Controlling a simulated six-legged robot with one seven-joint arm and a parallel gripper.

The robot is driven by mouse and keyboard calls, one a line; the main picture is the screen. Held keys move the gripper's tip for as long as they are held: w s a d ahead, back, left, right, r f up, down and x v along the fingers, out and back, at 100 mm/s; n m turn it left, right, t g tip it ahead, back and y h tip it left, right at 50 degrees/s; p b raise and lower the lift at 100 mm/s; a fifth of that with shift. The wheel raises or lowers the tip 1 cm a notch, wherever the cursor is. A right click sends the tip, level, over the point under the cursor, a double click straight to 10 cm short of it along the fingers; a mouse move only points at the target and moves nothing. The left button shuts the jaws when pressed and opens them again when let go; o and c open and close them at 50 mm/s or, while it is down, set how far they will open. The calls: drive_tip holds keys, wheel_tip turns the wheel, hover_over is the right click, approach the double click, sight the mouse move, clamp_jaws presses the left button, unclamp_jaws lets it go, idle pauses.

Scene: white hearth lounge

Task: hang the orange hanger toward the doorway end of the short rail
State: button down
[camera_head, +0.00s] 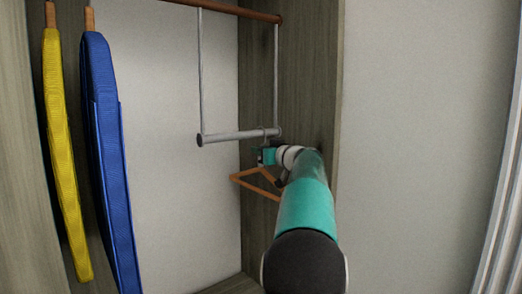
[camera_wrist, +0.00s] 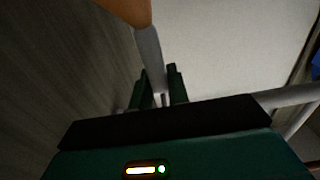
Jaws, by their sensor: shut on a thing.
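The orange hanger (camera_head: 250,183) is below the right part of the short rail (camera_head: 225,138) in the head view. My gripper (camera_head: 266,156) is shut on the hanger near its neck, just below the rail. A thin hook shows at the rail's right end; I cannot tell whether it rests on the rail. In the wrist view, the hanger's orange body (camera_wrist: 128,8) and grey metal hook (camera_wrist: 150,55) run down between the fingers of my gripper (camera_wrist: 160,92). The short rail (camera_wrist: 290,97) also shows there at the right. My arm hides part of the hanger.
The short rail hangs on two thin rods from a brown upper rail (camera_head: 235,10). A blue garment (camera_head: 112,160) and a yellow garment (camera_head: 62,150) hang at the left. A wooden side panel (camera_head: 315,80) stands close to the rail's right end. The rail's left part is bare.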

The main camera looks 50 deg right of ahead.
drive_tip(key=c, duration=1.3)
unclamp_jaws()
drive_tip(key=v, duration=1.3)
drive_tip(key=shift+s, duration=0.35)
drive_tip(key=shift+s+a, duration=0.1)
